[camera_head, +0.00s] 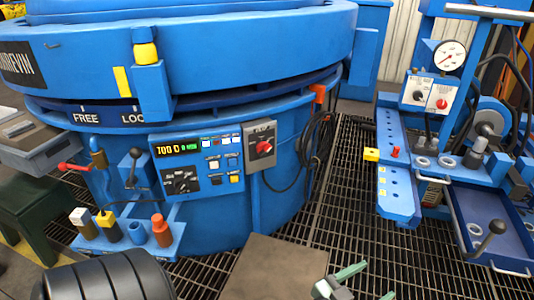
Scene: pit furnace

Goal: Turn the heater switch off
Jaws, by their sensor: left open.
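A grey switch box (262,146) with a red rotary knob (264,148) is mounted on the blue furnace wall, right of the control panel. It looks like the heater switch, but its label is too small to read and I cannot tell the knob's setting. The control panel (197,160) has a lit display, small buttons and a black dial (181,181). My left gripper (375,282) is at the bottom edge, right of centre. Its green fingers are spread, nothing shows between them, and it is well below and to the right of the switch box. My right gripper is not in view.
The round blue furnace (220,55) fills the upper left. A shelf (165,240) with several upright coloured pieces juts out below the panel. Black cables (318,135) hang right of the switch box. A blue bench (398,190) with a gauge stands at right. Grating floor (340,215) lies between.

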